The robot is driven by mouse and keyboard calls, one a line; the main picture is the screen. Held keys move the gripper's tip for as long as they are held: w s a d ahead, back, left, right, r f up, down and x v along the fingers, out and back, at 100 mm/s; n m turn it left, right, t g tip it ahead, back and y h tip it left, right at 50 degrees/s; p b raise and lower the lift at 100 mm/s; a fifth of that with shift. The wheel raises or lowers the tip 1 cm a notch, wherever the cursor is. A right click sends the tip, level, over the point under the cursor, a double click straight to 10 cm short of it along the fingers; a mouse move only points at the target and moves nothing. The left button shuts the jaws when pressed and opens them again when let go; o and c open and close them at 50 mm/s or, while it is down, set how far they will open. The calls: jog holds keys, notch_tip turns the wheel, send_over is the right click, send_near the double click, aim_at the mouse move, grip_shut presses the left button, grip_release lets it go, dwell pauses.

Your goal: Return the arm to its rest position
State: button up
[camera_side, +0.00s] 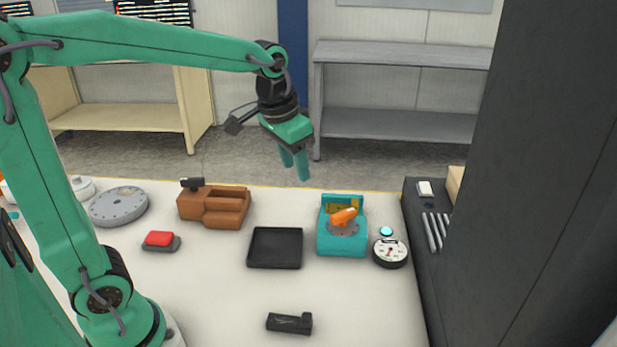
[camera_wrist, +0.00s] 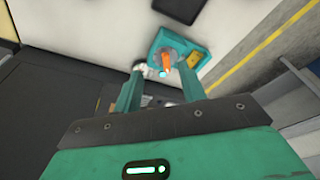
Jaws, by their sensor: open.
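My gripper (camera_side: 295,165) hangs from my green arm above the far edge of the white table, pointing down, with its two fingers apart and nothing between them. In the wrist view my gripper (camera_wrist: 160,92) shows its two green fingers spread. The arm is raised and stretched out to the right. Beyond the fingers in the wrist view, a teal fixture (camera_wrist: 205,42) with an orange part (camera_wrist: 166,60) lies well below, apart from the gripper. In the side view the teal fixture (camera_side: 341,245) stands on the table, right of and below the gripper.
A black tray (camera_side: 275,262), a brown holder (camera_side: 214,210), a red button (camera_side: 159,239), a grey disc (camera_side: 118,207), a dial gauge (camera_side: 390,252) and a black block (camera_side: 289,323) rest on the table (camera_side: 215,290). A tall dark cabinet (camera_side: 545,180) stands at right. Space around the raised gripper is clear.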

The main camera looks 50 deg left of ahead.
jog(key=s+f+n+t, duration=0.1)
jog(key=s+t, duration=0.1)
jog(key=s, duration=1.3)
jog(key=shift+a+f+t, duration=0.25)
jog(key=shift+t, duration=0.15)
